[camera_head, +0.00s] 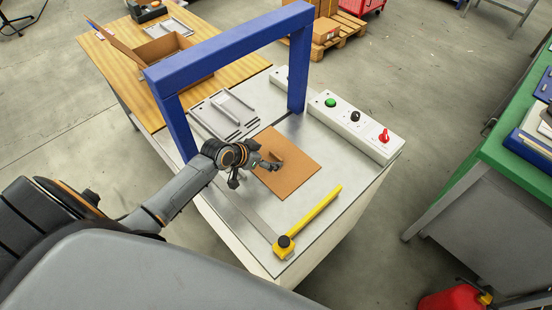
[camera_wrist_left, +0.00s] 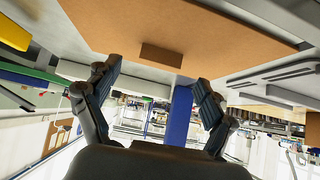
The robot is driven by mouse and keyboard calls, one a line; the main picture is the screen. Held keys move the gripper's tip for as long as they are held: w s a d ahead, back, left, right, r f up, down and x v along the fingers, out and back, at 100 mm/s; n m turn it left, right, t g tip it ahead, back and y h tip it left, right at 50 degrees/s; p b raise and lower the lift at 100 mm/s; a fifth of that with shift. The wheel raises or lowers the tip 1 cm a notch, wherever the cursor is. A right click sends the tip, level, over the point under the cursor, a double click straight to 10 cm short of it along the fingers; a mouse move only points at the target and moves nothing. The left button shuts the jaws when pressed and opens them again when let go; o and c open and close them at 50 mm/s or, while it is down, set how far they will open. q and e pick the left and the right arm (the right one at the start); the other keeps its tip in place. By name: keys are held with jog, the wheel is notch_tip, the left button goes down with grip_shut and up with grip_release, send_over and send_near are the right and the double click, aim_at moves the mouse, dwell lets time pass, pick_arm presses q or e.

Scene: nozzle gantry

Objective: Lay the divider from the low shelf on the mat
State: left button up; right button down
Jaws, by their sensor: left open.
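The mat (camera_head: 302,172) is a flat brown sheet on the grey table under the blue gantry; it fills the top of the left wrist view (camera_wrist_left: 200,18). A small brown piece (camera_head: 278,155), which looks like the divider, is on the mat near my left gripper. In the left wrist view it shows as a darker brown block (camera_wrist_left: 160,55) between and beyond the fingertips. My left gripper (camera_head: 268,165) is open above the mat, with its fingers (camera_wrist_left: 155,75) spread and nothing between them in contact. My right gripper is in neither view.
A blue gantry (camera_head: 230,47) arches over the table. A yellow-handled tool (camera_head: 312,218) lies at the front. A white control box (camera_head: 352,125) with knobs runs along the right edge. A grey tray (camera_head: 222,115) sits left of the mat. An open cardboard box (camera_head: 165,50) stands behind.

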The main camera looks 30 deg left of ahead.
aim_at(275, 156)
pick_arm(q)
jog(key=x, duration=0.3)
jog(key=shift+w+f+p, duration=0.15)
jog(key=shift+p, duration=0.15)
jog(key=shift+w+d+f, duration=0.1)
jog(key=shift+w+f, duration=0.3)
jog(key=shift+s, duration=0.1)
